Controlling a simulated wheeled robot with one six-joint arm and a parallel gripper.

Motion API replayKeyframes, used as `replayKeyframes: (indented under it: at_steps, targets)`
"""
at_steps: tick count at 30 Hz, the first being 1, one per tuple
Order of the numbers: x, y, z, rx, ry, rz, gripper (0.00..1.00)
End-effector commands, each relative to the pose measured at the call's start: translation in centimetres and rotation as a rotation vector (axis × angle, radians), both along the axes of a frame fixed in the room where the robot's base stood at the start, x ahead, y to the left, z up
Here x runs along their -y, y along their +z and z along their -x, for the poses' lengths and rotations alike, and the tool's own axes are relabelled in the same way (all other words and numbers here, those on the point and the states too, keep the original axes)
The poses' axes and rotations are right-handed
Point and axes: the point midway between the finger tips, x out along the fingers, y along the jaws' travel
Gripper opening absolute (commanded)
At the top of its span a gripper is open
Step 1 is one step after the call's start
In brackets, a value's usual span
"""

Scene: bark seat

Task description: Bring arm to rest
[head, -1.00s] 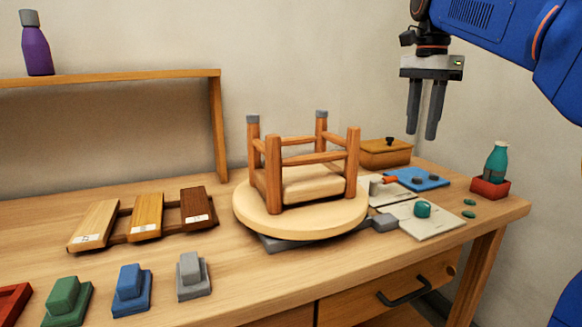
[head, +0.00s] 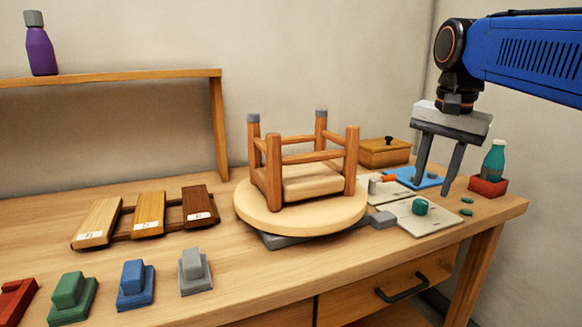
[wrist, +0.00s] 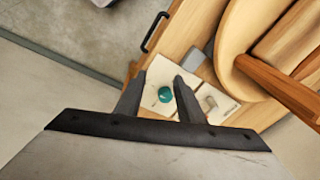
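My gripper (head: 438,178) hangs from the blue arm at the right of the head view, above the right end of the workbench. Its two grey fingers are spread apart with nothing between them. In the wrist view my gripper (wrist: 160,82) is also open, and the bench top with a teal round piece (wrist: 165,94) shows beyond its fingers. A small wooden stool (head: 305,165) stands upside down on a round turntable (head: 300,216); two of its legs have grey tips. My gripper is to the right of the stool and apart from it.
A teal bottle (head: 494,160) stands in a red holder (head: 487,187) close to my gripper. A blue mat (head: 405,176), pale cards (head: 431,222) and a wooden box (head: 384,152) lie nearby. Wood samples (head: 149,214) and coloured blocks (head: 136,284) are at the left. A drawer handle (head: 403,288) sticks out in front.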

Motion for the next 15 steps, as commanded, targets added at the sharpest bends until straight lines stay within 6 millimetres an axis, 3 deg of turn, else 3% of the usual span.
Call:
replayKeyframes:
  at_steps: [1, 8, 15]
  targets:
    - [0.0, -1.4, 1.5, 0.015, 0.044, 0.007, 0.35]
    - [-0.1, -8.1, 6.5, 0.095, 0.269, 0.054, 0.35]
    - [-0.2, -16.2, 11.9, 0.173, 0.498, 0.121, 0.35]
